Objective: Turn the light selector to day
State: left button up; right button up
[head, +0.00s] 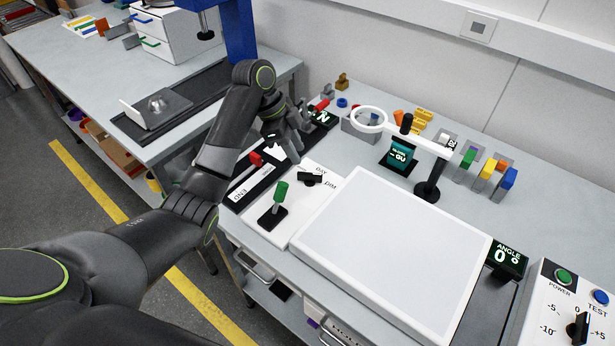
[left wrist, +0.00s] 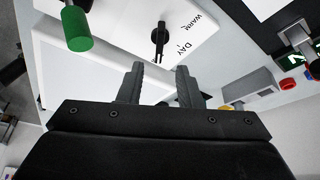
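The light selector is a black knob (head: 310,179) on a white panel beside the light table. It also shows in the left wrist view (left wrist: 158,42), with the printed words DAY and WARM near it. The head view shows DAY just above the knob and a second word to its right. I cannot tell for sure which word the knob points at. My left gripper (head: 292,151) is above and behind the knob, apart from it. In the left wrist view its two fingers (left wrist: 160,68) are open with nothing between them. My right gripper is out of view.
A green-handled lever (head: 280,193) stands on the same panel, close to the knob. The white light table (head: 395,255) lies to the right. A ring magnifier on a stand (head: 429,190) and small coloured parts stand behind. A control box (head: 570,305) is at the right.

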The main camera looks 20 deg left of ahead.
aim_at(309, 173)
pick_arm(q)
jog(key=x, duration=0.7)
jog(key=shift+d+f+p, duration=0.15)
jog(key=shift+f+p, duration=0.2)
jog(key=shift+p, duration=0.05)
jog(key=shift+c, duration=0.3)
grip_shut()
